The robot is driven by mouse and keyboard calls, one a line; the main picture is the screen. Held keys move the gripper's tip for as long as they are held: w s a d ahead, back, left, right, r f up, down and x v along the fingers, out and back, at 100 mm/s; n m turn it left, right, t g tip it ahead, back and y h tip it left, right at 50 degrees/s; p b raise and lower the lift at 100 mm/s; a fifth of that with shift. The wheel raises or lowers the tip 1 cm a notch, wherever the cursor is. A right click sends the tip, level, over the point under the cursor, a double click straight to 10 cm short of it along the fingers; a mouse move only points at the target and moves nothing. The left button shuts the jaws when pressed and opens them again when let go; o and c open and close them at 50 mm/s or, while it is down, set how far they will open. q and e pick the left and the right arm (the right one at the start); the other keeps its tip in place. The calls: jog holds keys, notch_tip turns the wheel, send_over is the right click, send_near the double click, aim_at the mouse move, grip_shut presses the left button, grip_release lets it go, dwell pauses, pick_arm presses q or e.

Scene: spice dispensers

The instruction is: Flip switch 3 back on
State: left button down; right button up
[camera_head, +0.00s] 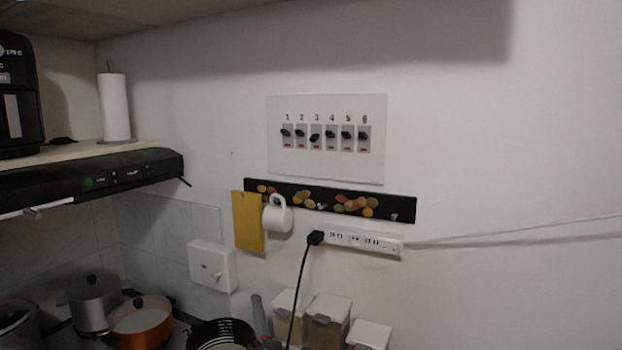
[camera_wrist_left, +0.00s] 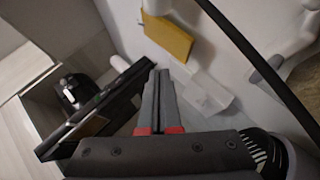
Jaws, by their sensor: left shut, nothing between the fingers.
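The switch panel (camera_head: 326,171) is a white plate on the wall with a row of numbered switches. Switch 3 (camera_head: 315,138) has its black lever tilted lower than the others. Its neighbours, switch 2 (camera_head: 300,134) and switch 4 (camera_head: 331,134), have their levers higher. My left gripper (camera_head: 257,300) is low in the head view, below and left of the panel and well apart from it. In the left wrist view its grey fingers (camera_wrist_left: 160,85) are together with nothing between them. The panel does not show in the left wrist view. My right gripper is not in view.
A power strip (camera_head: 365,242) has a black cable (camera_head: 301,280) hanging down. Pots, including an orange one (camera_head: 142,317), and clear containers (camera_head: 328,320) stand below.

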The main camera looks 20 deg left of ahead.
pick_arm(q)
jog(key=w+a+r+n+t+h+p, duration=0.1)
jog(key=w+r+n+t+h, duration=0.4)
jog(key=r, duration=0.6)
jog(key=w+d+r+m+t+h+p, duration=0.1)
jog(key=d+r+h, duration=0.2)
jog(key=r+h, duration=0.3)
jog(key=w+d+r+m+t+h+p, duration=0.1)
jog(key=d+r+h, duration=0.3)
jog(key=r, duration=0.6)
jog(key=m+h, duration=0.1)
jog(key=h, duration=0.1)
jog(key=shift+w+r+t+h, duration=0.25)
jog(key=shift+w+t+h, duration=0.05)
jog(key=shift+w, duration=0.1)
